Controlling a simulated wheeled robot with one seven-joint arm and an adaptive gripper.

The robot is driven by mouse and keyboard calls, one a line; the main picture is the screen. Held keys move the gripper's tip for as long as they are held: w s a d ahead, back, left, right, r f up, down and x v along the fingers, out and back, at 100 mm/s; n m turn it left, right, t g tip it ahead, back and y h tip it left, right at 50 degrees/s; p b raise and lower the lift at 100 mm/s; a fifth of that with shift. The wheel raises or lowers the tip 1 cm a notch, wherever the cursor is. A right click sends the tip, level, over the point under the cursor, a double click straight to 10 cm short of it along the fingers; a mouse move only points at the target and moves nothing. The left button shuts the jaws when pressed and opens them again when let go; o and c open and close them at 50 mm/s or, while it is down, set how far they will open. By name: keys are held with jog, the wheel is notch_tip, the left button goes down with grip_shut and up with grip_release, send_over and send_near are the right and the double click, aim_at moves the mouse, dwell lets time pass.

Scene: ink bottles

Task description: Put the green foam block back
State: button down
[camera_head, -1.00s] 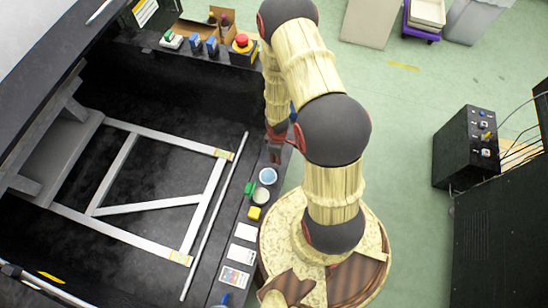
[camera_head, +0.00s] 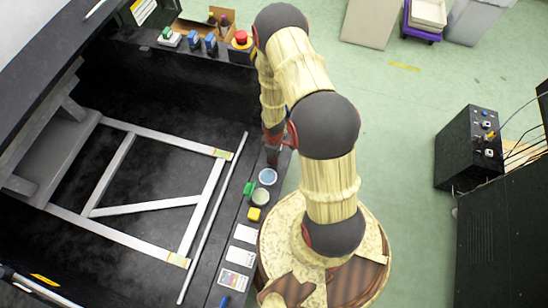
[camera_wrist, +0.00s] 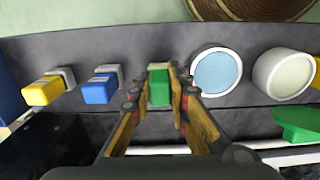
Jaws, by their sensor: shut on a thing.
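A green block (camera_wrist: 159,92), which I take for the green foam block, sits between the fingertips of my gripper (camera_wrist: 160,100) in the wrist view. My gripper is shut on it. A small grey-white piece shows just behind the block. I cannot tell whether the block touches the dark ledge (camera_wrist: 225,112). In the head view my gripper (camera_head: 272,155) is over the ledge, mostly hidden by my arm, and the block cannot be made out.
A yellow block (camera_wrist: 42,91) and blue block (camera_wrist: 97,92) stand left. To the right are a blue-topped round container (camera_wrist: 217,72), a cream one (camera_wrist: 284,73) and another green object (camera_wrist: 300,122). A red button (camera_head: 241,39) stands at the ledge's far end.

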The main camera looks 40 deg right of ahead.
jog(key=shift+f, duration=0.15)
jog(key=c, duration=1.8)
grip_release()
jog(key=shift+o, duration=0.6)
jog(key=w+a+r+m+t+h+p, duration=0.1)
jog(key=w+r+p, duration=0.15)
jog(key=r, duration=1.25)
jog(key=w+r+m+t+p, duration=0.1)
jog(key=r+m+p, duration=0.15)
jog(key=r, duration=1.15)
jog(key=w+a+r+t+h+p, duration=0.1)
jog(key=w+r+p, duration=0.15)
jog(key=r, duration=1.25)
jog(key=s+a+r+m+t+y, duration=0.1)
jog(key=s+a+r+m, duration=0.1)
jog(key=s+a+r, duration=0.3)
jog(key=s+a+r+m+t+y, duration=0.1)
jog(key=s+a+r, duration=0.4)
jog(key=s+r, duration=0.8)
notch_tip(320, 180, up, 4)
jog(key=shift+f+m+t, duration=0.2)
jog(key=shift+m+t, duration=0.1)
jog(key=shift+m, duration=0.25)
